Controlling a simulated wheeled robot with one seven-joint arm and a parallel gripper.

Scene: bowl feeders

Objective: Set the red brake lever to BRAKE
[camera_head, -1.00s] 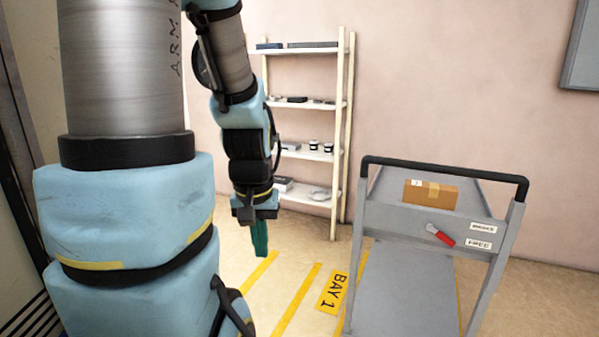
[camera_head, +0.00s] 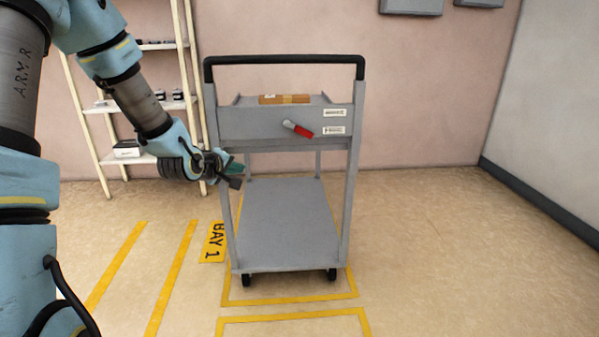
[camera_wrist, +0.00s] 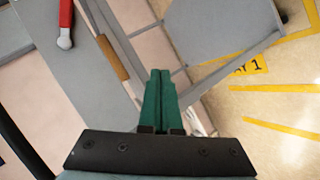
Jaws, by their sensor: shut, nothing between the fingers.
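The red brake lever (camera_head: 303,131) is on the front panel of the grey cart (camera_head: 230,127), with its pale pivot at the left end. Its red end points right and slightly down, toward the lower label (camera_head: 334,130); the upper label (camera_head: 335,112) sits above it. The print is too small to read now, but the earlier view showed BRAKE above FREE. My gripper (camera_head: 237,168) is left of and below the lever, apart from it, near the cart's left post. In the wrist view the green fingers (camera_wrist: 160,74) are together and empty; the lever (camera_wrist: 66,18) shows at upper left.
A cardboard box (camera_head: 285,99) lies on the cart's top tray. A black handle bar (camera_head: 285,60) spans the top. A shelf rack (camera_head: 88,110) stands behind my arm at left. Floor right of the cart is clear. Yellow floor lines and a BAY 1 plate (camera_head: 213,241) lie below.

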